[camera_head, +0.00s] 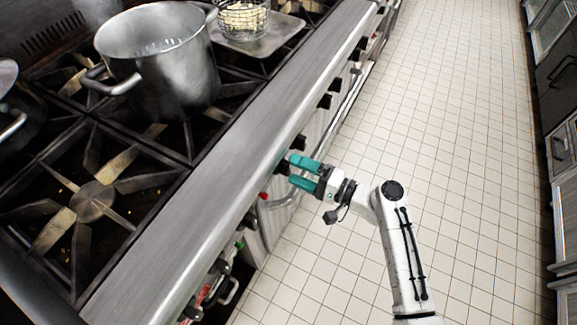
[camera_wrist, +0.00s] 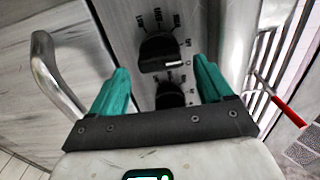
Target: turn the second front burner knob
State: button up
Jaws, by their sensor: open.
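My gripper (camera_head: 297,172) has teal fingers and is open at the stove's front panel, below the steel front rail. In the wrist view my gripper (camera_wrist: 160,82) has its two fingers apart. A black knob (camera_wrist: 158,50) with printed markings shows beyond and between the fingertips. A second black knob (camera_wrist: 170,95) lies nearer, between the fingers, partly hidden by the gripper's bar. I see no finger touching either knob. In the head view several dark knobs, one of them this black knob (camera_head: 325,101), line the panel. I cannot tell which is the second front burner knob.
A curved metal handle (camera_wrist: 52,75) stands out left of the fingers in the wrist view. A red-handled thing (camera_wrist: 287,108) is at the right. A large steel pot (camera_head: 160,55) stands on the stove. The tiled floor (camera_head: 440,110) is clear.

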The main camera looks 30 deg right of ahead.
jog(key=v, duration=0.7)
dwell(0.4)
jog(key=s+a+f+n+g+h, duration=0.2)
jog(key=s+a+f+n+g, duration=0.1)
jog(key=s+n+g, duration=0.15)
jog(key=s+a+f+n+g+h, duration=0.1)
jog(key=s+a+f+n+g, duration=0.1)
jog(key=s+f+n+g, duration=0.25)
jog(key=s+d+r+g+h+p, duration=0.1)
jog(key=s+d+r+g+h, duration=0.1)
jog(key=s, duration=0.4)
jog(key=s+d+r+n+g+h, duration=0.1)
jog(key=s+d+r+g+h, duration=0.1)
jog(key=s+d+h, duration=0.2)
jog(key=s+h, duration=0.1)
jog(key=s, duration=0.2)
jog(key=shift+d+r+n+g+h+p, duration=0.25)
jog(key=shift+d+n+g+h+p, duration=0.05)
jog(key=shift+h+p, duration=0.1)
